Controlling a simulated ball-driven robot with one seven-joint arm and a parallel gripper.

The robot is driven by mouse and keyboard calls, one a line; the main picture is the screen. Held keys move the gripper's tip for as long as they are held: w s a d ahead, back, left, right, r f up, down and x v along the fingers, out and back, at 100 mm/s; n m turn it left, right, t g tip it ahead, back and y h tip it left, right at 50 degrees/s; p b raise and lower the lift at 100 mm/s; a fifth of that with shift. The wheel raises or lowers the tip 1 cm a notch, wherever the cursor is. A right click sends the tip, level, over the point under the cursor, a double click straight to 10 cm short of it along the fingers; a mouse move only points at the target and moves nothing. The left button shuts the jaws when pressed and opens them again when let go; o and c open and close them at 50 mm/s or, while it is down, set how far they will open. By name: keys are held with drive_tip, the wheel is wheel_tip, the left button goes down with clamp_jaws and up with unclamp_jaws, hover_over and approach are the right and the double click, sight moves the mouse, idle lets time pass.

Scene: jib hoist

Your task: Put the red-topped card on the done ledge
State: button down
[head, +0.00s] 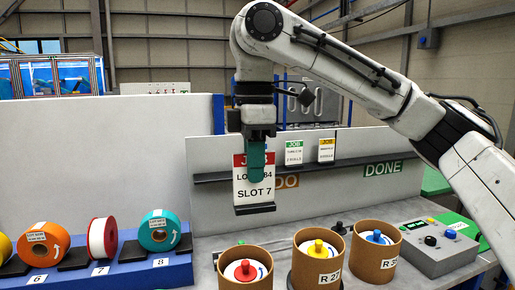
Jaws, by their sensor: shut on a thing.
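The red-topped card (241,189) hangs upright from my gripper (257,168), facing the camera. It reads JOB and SLOT 7; a teal finger covers part of its lot number. A dark foot runs along its lower edge. My gripper is shut on the card's top middle, in front of the left part of the dark ledge strip and the partly hidden orange TO DO label (287,181). The done ledge (378,159) is the strip's right part, above the green DONE label (383,168), and looks bare.
A green-topped card (294,156) and a yellow-topped card (326,154) stand on the strip between my gripper and the done part. Brown tubs (375,263) and a control box (438,250) stand in front. Colored spools (158,231) sit in a blue rack (110,275) at left.

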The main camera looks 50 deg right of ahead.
drive_tip(key=a+f+m, duration=0.3)
drive_tip(key=a+f, duration=0.3)
drive_tip(key=f, duration=1)
drive_tip(key=a+f+m, duration=0.4)
drive_tip(key=a+f, duration=0.2)
drive_tip(key=f, duration=1.1)
drive_tip(key=a+f+m, duration=0.3)
drive_tip(key=a+f, duration=0.2)
drive_tip(key=f, duration=1.2)
drive_tip(key=shift+a, duration=0.4)
drive_tip(key=shift+s, duration=0.1)
drive_tip(key=shift+d, duration=0.1)
